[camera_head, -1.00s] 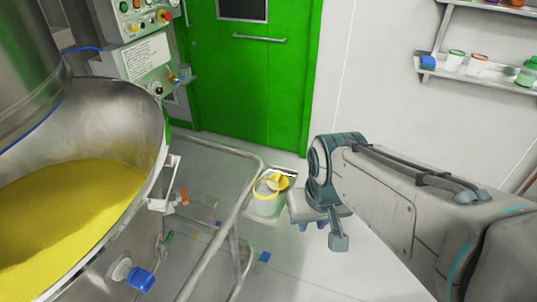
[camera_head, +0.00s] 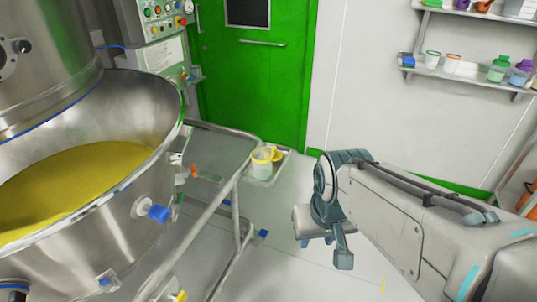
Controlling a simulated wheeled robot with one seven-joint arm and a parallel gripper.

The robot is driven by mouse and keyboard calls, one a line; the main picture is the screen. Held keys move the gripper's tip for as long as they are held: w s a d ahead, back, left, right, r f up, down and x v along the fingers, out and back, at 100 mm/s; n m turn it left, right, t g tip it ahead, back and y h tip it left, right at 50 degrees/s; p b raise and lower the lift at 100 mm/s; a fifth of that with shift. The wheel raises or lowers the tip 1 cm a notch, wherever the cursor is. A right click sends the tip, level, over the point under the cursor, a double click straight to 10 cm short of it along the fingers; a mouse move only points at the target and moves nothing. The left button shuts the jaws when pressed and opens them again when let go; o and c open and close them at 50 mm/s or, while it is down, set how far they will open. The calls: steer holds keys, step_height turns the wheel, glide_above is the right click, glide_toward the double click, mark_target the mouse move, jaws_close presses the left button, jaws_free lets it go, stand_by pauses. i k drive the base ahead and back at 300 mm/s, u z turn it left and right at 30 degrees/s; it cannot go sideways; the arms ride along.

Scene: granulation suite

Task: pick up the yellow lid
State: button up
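A yellow lid (camera_head: 277,154) shows at the right side of the top of a small whitish bucket (camera_head: 261,168) with a yellow rim. I cannot tell whether the lid rests on the bucket or leans against it. The bucket stands on a grey tray or platform (camera_head: 285,166) beyond the metal railing. My gripper (camera_head: 325,243) hangs at the end of my arm, right of the bucket and lower in the picture, apart from the lid. Its fingers are too unclear to show whether they are open, and I see nothing held.
A large steel vessel (camera_head: 95,245) with yellow powder (camera_head: 75,185) fills the left. A metal railing (camera_head: 215,200) runs between it and the bucket. A green door (camera_head: 255,90) and a wall shelf (camera_head: 465,72) with jars stand behind. The floor (camera_head: 290,275) below my gripper looks clear.

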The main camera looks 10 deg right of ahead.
mark_target(277, 156)
steer(key=u, duration=0.2)
steer(key=k, duration=0.25)
steer(key=z, duration=1.05)
steer(key=i, duration=1.05)
steer(key=u, duration=0.65)
steer(key=i, duration=0.95)
steer(key=u, duration=0.95)
